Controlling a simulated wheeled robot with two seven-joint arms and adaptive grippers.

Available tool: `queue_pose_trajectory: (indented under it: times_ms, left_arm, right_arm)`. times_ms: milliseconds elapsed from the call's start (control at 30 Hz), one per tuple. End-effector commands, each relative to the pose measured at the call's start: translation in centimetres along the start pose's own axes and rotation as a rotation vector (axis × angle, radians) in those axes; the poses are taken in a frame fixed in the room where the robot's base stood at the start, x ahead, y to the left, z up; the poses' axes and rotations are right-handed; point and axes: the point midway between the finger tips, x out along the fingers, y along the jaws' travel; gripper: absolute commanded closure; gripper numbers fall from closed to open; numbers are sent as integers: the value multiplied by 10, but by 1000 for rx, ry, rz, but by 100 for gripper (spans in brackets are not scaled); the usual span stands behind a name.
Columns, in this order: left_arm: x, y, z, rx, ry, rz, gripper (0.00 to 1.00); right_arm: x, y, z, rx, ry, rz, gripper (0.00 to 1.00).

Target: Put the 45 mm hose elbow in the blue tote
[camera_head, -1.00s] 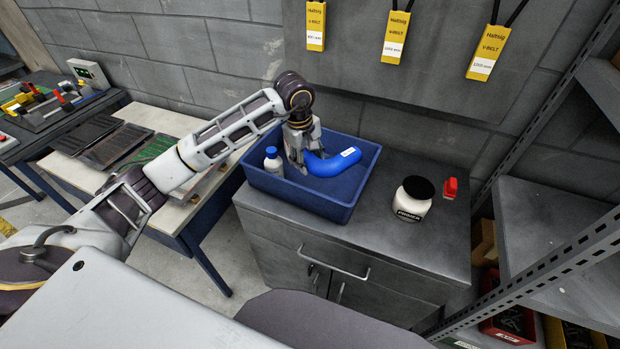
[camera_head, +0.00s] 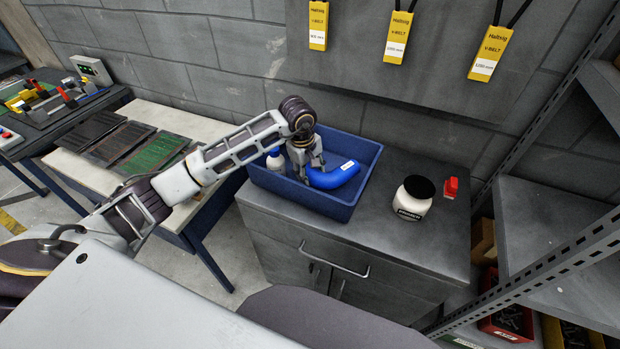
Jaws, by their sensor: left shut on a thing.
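The hose elbow (camera_head: 334,177) is a bright blue bent tube with a small white label. It is inside the blue tote (camera_head: 327,206), low between the walls; I cannot tell whether it touches the floor of the tote. My left gripper (camera_head: 308,173) reaches down into the tote and is shut on the left end of the elbow, hiding that end. The tote stands on a grey cabinet. My right gripper is not in view.
A white jar with a black lid (camera_head: 413,198) and a small red item (camera_head: 450,188) stand on the grey cabinet top (camera_head: 385,240) right of the tote. A metal shelf rack (camera_head: 545,225) rises at the right. A bench with panels (camera_head: 125,140) is at the left.

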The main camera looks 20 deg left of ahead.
Motion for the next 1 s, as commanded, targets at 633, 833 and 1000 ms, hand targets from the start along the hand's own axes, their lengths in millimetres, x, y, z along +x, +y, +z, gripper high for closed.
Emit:
queue_pose_trajectory:
  times_ms: [633, 833, 1000]
  left_arm:
    - [33, -6, 0, 0, 0, 1, 83]
    - [36, -6, 0, 1, 1, 1, 83]
    - [35, -6, 0, 0, 0, 0, 36]
  right_arm:
    - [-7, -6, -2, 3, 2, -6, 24]
    - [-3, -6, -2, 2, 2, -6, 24]
    - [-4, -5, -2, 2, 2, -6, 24]
